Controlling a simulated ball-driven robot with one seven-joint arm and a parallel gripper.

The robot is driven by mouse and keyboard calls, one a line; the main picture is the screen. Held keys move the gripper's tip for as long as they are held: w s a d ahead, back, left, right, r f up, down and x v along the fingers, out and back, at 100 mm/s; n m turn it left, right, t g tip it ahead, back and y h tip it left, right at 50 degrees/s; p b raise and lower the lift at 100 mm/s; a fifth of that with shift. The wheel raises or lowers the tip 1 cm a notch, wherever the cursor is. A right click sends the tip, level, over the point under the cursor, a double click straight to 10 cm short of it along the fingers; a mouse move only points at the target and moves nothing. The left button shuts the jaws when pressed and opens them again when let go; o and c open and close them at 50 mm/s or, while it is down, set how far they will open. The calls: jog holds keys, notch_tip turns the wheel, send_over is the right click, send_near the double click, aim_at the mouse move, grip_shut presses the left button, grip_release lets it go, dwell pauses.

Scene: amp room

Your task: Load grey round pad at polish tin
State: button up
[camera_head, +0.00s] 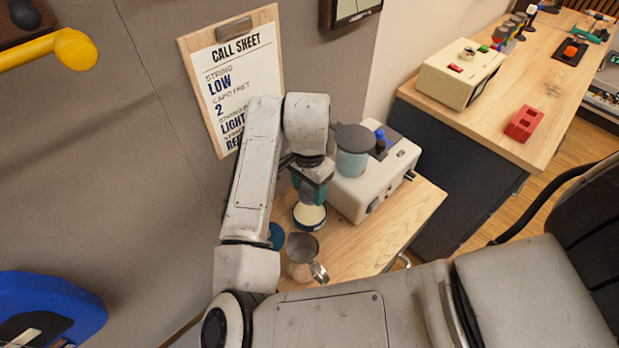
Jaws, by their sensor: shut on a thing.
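My gripper (311,178) is above the wooden side table, pointing down and shut on a small dark thing with green-teal sides. I take it to be the grey round pad (312,195); its underside is hidden and little of it shows. The polish tin (310,217) is a low, dark round tin with a pale cream filling. It stands open right below the held thing. I cannot tell whether the pad touches the cream. A blue round lid (277,236) lies left of the tin, partly hidden by my arm.
A metal jug (302,257) stands just in front of the tin. A cream-coloured machine (374,180) with a teal jar (352,160) stands close to the right. A call sheet (238,75) hangs on the wall behind. The side table (375,240) is bare at front right.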

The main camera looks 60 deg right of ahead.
jog(key=shift+d+f, duration=0.15)
jog(key=shift+f, duration=0.25)
jog(key=b, duration=0.5)
send_over(309, 213)
jog(key=shift+f, duration=2.75)
jog(key=shift+f+b, duration=0.3)
jog(key=shift+f, duration=0.25)
jog(key=shift+r+p, duration=3)
jog(key=shift+r, duration=0.55)
